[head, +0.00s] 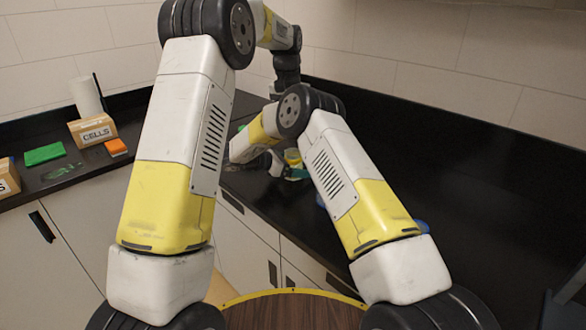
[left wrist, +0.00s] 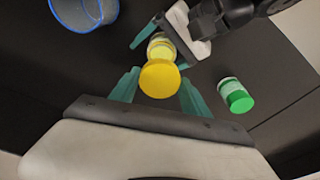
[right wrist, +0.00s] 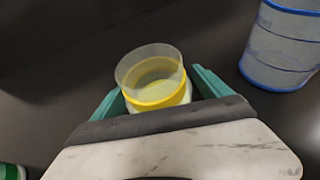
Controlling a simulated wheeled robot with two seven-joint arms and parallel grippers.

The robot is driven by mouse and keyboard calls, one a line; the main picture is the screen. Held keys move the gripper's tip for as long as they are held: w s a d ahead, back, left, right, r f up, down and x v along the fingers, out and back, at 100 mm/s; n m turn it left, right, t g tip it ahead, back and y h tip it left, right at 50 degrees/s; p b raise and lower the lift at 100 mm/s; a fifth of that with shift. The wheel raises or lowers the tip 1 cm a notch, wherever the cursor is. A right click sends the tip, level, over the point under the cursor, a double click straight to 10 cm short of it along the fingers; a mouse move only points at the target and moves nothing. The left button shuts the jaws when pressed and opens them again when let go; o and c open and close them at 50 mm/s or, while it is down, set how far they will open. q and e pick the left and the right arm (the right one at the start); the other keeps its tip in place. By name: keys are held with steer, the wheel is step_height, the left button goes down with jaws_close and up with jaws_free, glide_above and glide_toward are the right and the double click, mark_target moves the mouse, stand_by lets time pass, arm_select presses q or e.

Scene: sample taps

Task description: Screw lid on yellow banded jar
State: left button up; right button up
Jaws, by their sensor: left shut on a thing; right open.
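My left gripper (left wrist: 157,92) is shut on a round yellow lid (left wrist: 158,79), held between its teal fingers in the left wrist view. The yellow banded jar (left wrist: 161,47) shows just beyond the lid, which overlaps its near side in the picture. In the right wrist view the jar (right wrist: 158,92) is clear with a yellow band and its top is open. My right gripper (right wrist: 158,90) is open, with its teal fingers on either side of the jar. The jar's lower part is hidden by the gripper body. In the head view my arms mostly hide both grippers.
A green-lidded jar (left wrist: 237,98) stands to the right in the left wrist view. A blue-rimmed container (right wrist: 284,45) stands near the jar. A CELLS box (head: 92,130), a green block (head: 44,154) and an orange block (head: 116,147) sit on the left counter.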

steer(key=shift+w+d+f, duration=0.1)
steer(key=shift+d, duration=0.1)
jaws_close()
arm_select(q)
glide_above(293, 152)
steer(key=shift+a+f, duration=0.1)
steer(key=shift+f, duration=2.4)
steer(key=shift+f, duration=0.1)
steer(key=shift+f, duration=0.8)
steer(key=shift+f, duration=0.55)
